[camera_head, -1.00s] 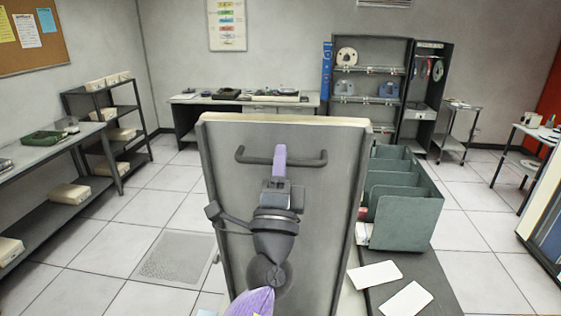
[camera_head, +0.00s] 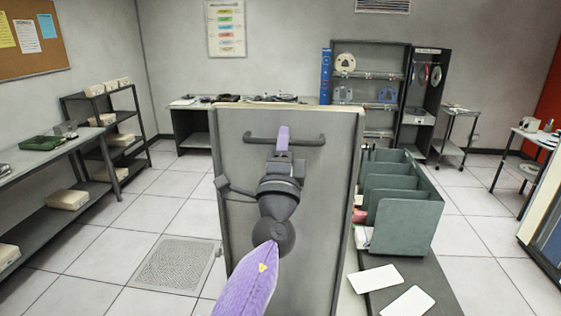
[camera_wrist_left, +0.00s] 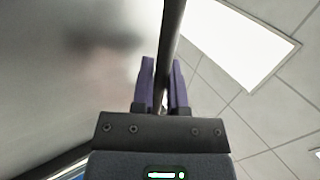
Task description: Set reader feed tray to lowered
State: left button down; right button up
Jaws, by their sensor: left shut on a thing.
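The reader feed tray (camera_head: 320,210) stands steeply upright in the middle of the head view, a grey panel with a pale edge. A dark bar handle (camera_head: 309,141) runs across its upper part. My left gripper (camera_head: 283,138), with purple fingers, is shut on the middle of this handle. In the left wrist view, the fingers (camera_wrist_left: 164,85) lie on both sides of the dark bar (camera_wrist_left: 172,30), with the grey panel on the left. My left wrist and forearm hide part of the panel's middle. My right gripper is not in view.
Right of the tray, a green-grey divided card rack (camera_head: 405,222) stands on a dark counter (camera_head: 425,270). Two white cards (camera_head: 374,280) lie in front of it. A shelf and bench (camera_head: 60,165) stand at the left. Open tiled floor surrounds the unit.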

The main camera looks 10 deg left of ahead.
pick_arm(q)
jog(key=shift+w, duration=0.6)
jog(key=c, duration=0.7)
grip_release()
jog(key=b+v, duration=0.1)
jog(key=v, duration=0.9)
jog(key=shift+r, duration=0.1)
